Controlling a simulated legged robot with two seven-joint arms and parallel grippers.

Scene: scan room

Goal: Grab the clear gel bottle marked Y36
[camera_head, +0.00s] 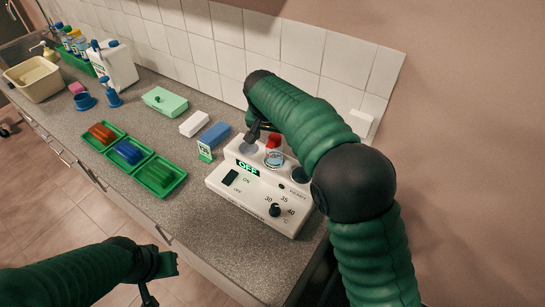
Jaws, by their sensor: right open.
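A small clear bottle with a red cap (273,152) stands in the top of the white warmer box (243,194). Its label is too small to read, so I cannot confirm the Y36 mark. My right gripper (257,133) is open just behind and left of the bottle's cap. The green arm hides part of it, and I cannot tell whether a finger touches the bottle. My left gripper (160,276) is low at the bottom left, in front of the counter, open and empty.
The warmer has a green OFF display, a switch and a dial. A green tag (205,151), blue block (214,135) and white block (195,123) lie to its left. Green trays (159,177) line the front. A tiled wall stands close behind. Bare counter (195,220) lies front left.

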